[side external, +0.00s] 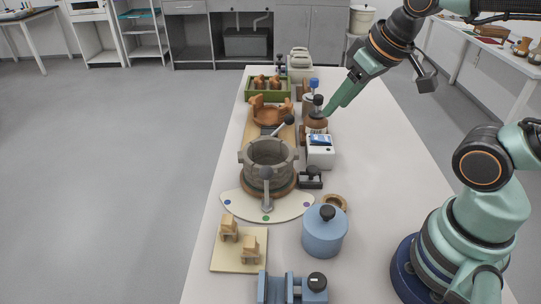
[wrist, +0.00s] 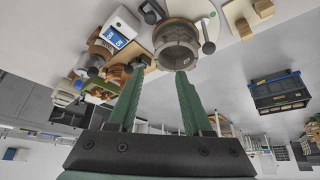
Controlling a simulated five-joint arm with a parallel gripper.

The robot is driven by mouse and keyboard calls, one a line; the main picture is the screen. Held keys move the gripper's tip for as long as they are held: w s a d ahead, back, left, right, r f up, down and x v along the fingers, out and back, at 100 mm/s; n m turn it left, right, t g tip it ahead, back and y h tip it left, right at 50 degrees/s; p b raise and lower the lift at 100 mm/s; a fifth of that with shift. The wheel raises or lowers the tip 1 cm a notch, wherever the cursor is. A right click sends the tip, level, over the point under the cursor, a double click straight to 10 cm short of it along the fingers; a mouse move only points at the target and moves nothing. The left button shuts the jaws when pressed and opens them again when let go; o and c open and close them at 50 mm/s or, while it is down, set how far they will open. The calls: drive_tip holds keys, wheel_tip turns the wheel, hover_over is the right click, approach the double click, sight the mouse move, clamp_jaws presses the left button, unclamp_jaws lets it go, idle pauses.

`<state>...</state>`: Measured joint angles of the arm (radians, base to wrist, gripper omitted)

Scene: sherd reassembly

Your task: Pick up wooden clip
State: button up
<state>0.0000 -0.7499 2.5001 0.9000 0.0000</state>
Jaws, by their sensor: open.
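Two small wooden clips stand on a pale square board (side external: 222,261) at the near left of the table, one at the back left (side external: 229,229) and one at the front right (side external: 250,249). In the wrist view, the clips show as tan blocks (wrist: 263,8) on the board at the top right edge. My gripper (side external: 329,113) is above the table, well behind the clips and to their right. In the wrist view, its two green fingers (wrist: 160,72) are apart with nothing between them. I cannot tell which clip the task names.
A blue lidded jar (side external: 324,236), a white device with a display (side external: 320,150) and a blue clamp (side external: 290,290) are nearby. The table's right side is mostly clear.

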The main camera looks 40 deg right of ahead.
drive_tip(key=o, duration=0.3)
drive_tip(key=n+g, duration=0.6)
drive_tip(key=n, duration=0.3)
hover_over(227, 219)
wheel_tip(227, 219, down, 10)
wheel_tip(227, 219, down, 12)
drive_tip(key=shift+r, duration=0.25)
